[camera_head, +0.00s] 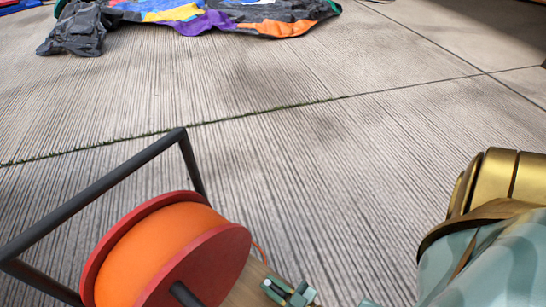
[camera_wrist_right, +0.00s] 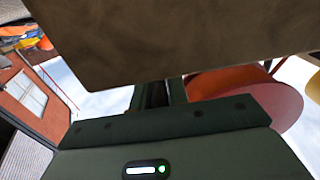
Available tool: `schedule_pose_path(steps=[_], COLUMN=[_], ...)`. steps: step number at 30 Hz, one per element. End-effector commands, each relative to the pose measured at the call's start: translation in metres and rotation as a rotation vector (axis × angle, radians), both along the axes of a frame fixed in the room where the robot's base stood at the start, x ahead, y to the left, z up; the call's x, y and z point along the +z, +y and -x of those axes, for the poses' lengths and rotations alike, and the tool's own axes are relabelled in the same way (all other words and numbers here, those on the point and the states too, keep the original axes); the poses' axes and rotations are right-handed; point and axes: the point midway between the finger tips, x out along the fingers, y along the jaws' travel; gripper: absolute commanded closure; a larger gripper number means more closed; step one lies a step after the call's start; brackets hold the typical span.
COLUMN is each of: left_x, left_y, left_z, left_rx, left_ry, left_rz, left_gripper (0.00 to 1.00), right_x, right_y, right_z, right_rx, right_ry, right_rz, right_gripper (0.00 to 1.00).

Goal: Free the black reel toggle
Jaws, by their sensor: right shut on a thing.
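The cable reel (camera_head: 165,250) stands at the lower left of the head view, with orange cable between red flanges in a dark tubular frame. My right gripper (camera_head: 288,291) is at the bottom edge, just right of the reel, by its wooden board (camera_head: 248,284). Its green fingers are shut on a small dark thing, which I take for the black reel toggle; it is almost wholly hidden. In the right wrist view the fingers (camera_wrist_right: 157,95) run up behind the brown board (camera_wrist_right: 170,35), which hides their tips. The red reel (camera_wrist_right: 245,90) shows to the right. My left gripper is out of view.
Ribbed grey paving (camera_head: 330,150) lies open beyond the reel. A flattened multicoloured castle fabric (camera_head: 205,18) lies at the far top. The reel's dark frame (camera_head: 100,190) rises to the left. An orange-red building (camera_wrist_right: 35,95) shows at the left of the wrist view.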

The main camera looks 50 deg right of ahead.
Motion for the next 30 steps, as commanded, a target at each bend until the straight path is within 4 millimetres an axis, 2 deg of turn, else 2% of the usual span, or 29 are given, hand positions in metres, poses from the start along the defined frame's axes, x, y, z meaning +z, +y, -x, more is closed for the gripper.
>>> schedule_pose_path(steps=[13, 14, 15, 16, 30], left_x=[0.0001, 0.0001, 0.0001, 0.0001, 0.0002], left_y=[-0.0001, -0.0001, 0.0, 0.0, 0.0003], left_z=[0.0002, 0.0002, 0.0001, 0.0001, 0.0], left_rx=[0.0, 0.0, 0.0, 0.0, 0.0], left_ry=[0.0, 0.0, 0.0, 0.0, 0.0], left_rz=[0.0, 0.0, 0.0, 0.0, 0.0], left_gripper=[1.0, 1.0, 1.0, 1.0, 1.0], right_x=[0.0001, 0.0001, 0.0001, 0.0001, 0.0002], right_y=[-0.0005, -0.0005, -0.0004, -0.0004, 0.0], right_z=[0.0004, 0.0005, 0.0004, 0.0004, 0.0], right_rx=[-0.012, -0.012, -0.011, -0.011, -0.009], right_ry=[-0.001, -0.001, -0.001, -0.001, -0.001], right_rz=[-0.001, -0.001, -0.001, -0.001, 0.0], right_gripper=[1.0, 0.78, 0.67, 0.63, 0.63])
